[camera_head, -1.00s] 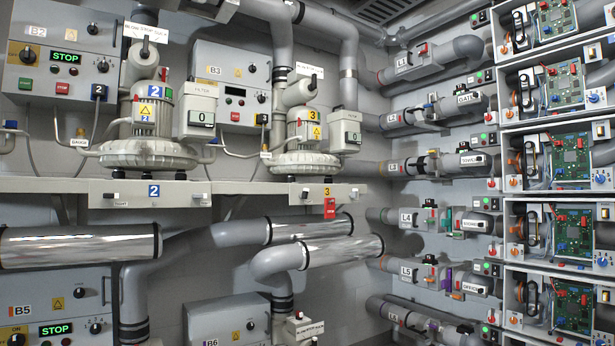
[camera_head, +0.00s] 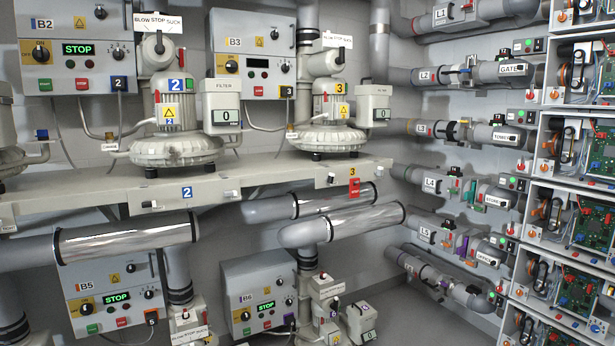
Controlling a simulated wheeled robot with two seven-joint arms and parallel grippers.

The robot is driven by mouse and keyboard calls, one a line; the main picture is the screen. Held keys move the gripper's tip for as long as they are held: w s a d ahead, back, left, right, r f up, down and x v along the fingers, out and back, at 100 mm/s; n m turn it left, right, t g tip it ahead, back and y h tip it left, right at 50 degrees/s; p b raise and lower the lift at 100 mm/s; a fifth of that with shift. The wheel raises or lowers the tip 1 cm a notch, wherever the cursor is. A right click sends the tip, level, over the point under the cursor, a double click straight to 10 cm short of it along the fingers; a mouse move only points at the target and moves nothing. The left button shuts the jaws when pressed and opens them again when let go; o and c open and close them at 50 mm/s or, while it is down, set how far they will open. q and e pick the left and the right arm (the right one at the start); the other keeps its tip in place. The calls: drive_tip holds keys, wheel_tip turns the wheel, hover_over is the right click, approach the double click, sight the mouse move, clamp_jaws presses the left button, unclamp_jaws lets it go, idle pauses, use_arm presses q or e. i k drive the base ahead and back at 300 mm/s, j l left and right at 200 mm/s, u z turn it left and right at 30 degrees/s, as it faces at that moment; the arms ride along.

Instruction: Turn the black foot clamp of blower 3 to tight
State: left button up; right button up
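Blower 3 (camera_head: 331,137) is a beige blower on the wall shelf, with a yellow 3 label on its motor. On the shelf's front edge below it, left of a yellow 3 plate (camera_head: 352,171), is a small black-and-white clamp knob (camera_head: 331,178). A lighter knob (camera_head: 379,170) sits right of the plate. The black-and-white knob seems to be the black foot clamp; its setting is too small to read. Neither of my grippers is in view.
A red tag (camera_head: 354,188) hangs below the 3 plate. Blower 2 (camera_head: 177,130) stands to the left on the same shelf (camera_head: 270,180). Shiny pipes (camera_head: 365,220) run below the shelf front. Control box B3 (camera_head: 254,58) is on the wall behind.

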sight(329, 179)
drive_tip(key=i+l+u, duration=0.75)
